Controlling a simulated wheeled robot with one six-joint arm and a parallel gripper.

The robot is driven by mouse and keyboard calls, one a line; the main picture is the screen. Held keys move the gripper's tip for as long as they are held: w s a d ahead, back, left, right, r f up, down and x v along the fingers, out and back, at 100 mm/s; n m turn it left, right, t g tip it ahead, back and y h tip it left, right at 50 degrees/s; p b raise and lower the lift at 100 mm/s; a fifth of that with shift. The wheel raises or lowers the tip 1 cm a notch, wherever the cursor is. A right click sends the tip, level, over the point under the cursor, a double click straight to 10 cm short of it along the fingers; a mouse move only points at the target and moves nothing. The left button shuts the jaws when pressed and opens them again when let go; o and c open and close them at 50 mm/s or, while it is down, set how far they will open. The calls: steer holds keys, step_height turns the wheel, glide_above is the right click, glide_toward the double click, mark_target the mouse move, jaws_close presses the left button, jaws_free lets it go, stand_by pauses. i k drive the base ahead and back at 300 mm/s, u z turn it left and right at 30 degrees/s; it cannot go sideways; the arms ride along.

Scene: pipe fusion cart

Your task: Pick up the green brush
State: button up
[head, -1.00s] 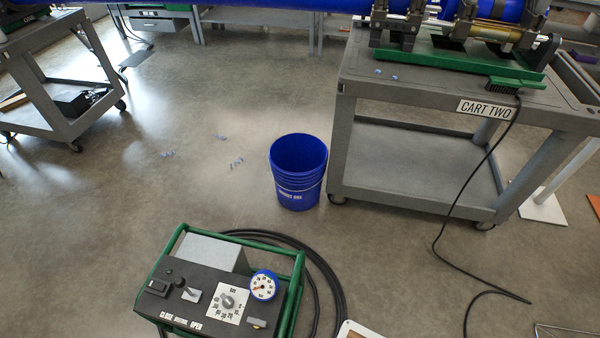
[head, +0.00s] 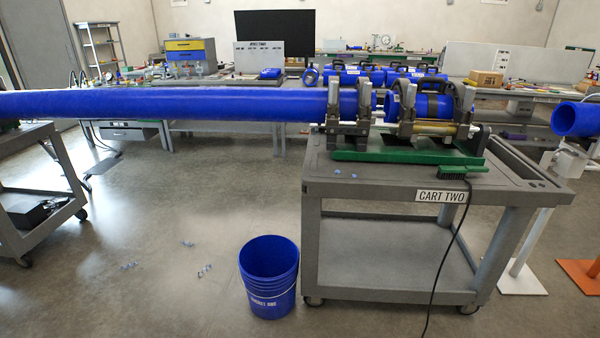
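The green brush (head: 463,171) lies on the top of the grey cart labelled CART TWO (head: 330,178), close to its front edge and right of the middle. Its dark bristles point down and its green handle extends to the right. It lies just in front of the green base (head: 385,155) of the pipe clamping machine. A black cable (head: 455,240) hangs down the cart's front right by the brush. My gripper is not in view.
A long blue pipe (head: 180,104) runs from the left into the clamps above the cart. A blue bucket (head: 270,285) stands on the floor left of the cart. Another grey cart (head: 40,185) is at the left. The floor between the carts is mostly clear, with small blue scraps.

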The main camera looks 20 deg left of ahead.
mark_target(445, 171)
steer(key=z, duration=0.1)
steer(key=i, duration=1.75)
steer(key=u, duration=0.75)
steer(key=i, duration=0.5)
steer(key=u, duration=0.3)
